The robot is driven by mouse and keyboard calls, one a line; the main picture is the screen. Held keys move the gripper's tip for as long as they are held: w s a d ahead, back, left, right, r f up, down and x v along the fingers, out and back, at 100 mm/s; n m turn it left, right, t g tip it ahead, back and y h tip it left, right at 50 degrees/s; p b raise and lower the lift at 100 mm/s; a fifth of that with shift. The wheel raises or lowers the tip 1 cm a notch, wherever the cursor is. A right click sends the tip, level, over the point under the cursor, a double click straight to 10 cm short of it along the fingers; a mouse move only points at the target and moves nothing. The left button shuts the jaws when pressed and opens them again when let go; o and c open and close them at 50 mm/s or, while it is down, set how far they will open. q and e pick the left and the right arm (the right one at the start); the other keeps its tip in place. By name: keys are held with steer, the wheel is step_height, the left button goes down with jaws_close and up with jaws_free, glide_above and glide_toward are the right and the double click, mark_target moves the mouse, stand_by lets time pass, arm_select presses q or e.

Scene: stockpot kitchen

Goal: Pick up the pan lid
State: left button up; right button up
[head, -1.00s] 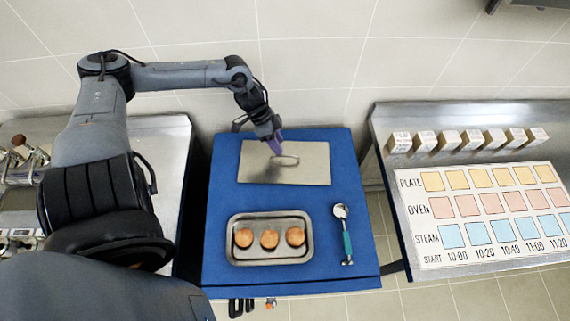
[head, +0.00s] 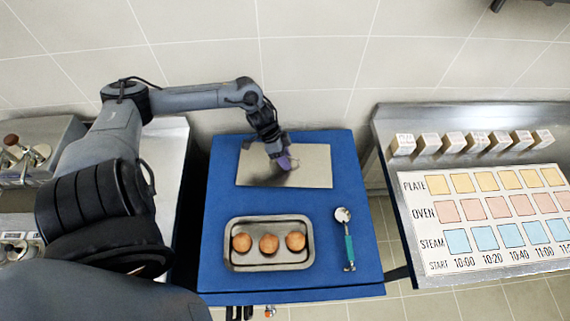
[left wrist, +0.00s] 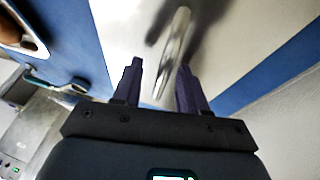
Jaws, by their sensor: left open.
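The pan lid (head: 312,167) is a flat grey rectangular plate lying at the back of the blue table. My left gripper (head: 284,163) is over the left-middle part of the lid, pointing down, and hides the handle in the head view. In the left wrist view, the lid (left wrist: 120,30) fills the upper middle, and its shiny bar handle (left wrist: 175,50) runs up between the two purple fingers of my open left gripper (left wrist: 160,64). The fingers stand on either side of the handle with gaps visible. My right gripper is not in view.
A metal tray (head: 232,264) with three round brown buns (head: 268,243) sits in front of the lid. A green-handled scoop (head: 348,245) lies to its right. The blue table (head: 225,200) is otherwise bare. A counter with a labelled time board (head: 490,215) and several small blocks (head: 427,143) stands right.

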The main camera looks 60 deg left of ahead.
arm_select(q)
jaws_close()
steer(key=shift+r, duration=0.15)
stand_by(0.4)
